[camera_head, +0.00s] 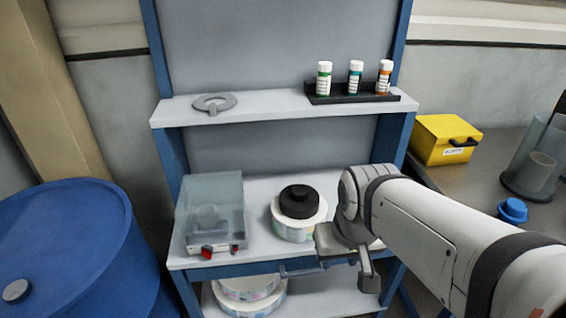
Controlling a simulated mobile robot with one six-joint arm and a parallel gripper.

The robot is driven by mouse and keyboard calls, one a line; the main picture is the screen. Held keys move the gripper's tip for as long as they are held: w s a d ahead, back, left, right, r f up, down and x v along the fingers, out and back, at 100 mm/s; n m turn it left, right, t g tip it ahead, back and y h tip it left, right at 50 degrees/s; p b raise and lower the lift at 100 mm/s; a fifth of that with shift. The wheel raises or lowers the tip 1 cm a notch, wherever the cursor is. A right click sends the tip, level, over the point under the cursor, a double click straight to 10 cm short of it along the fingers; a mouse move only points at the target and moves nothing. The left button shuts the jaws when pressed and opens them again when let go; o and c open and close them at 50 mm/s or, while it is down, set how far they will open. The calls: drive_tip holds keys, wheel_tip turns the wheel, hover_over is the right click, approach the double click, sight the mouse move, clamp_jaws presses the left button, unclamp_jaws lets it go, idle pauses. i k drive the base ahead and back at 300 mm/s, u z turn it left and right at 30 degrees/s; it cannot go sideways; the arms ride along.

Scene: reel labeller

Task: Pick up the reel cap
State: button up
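A black stepped cap (298,201) with a round knob sits on top of a white label reel (296,227) with a patterned side. The reel stands on the middle shelf, right of centre. I take this black piece as the reel cap. My gripper (335,276) is in front and to the right of the reel, low at the shelf's front edge, apart from the cap. Its two fingers look spread apart with nothing visible between them. My arm comes in from the right and covers the shelf's right part.
A clear-covered box (213,205) with red parts stands left of the reel. The upper shelf (260,106) holds a flat grey ring (214,103) and a black rack (345,97) with three bottles. More reels (248,300) lie below. A blue drum (75,245) stands left, a yellow case (445,140) right.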

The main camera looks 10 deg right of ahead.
sight(298, 202)
drive_tip(key=i, duration=0.9)
drive_tip(key=u, duration=0.05)
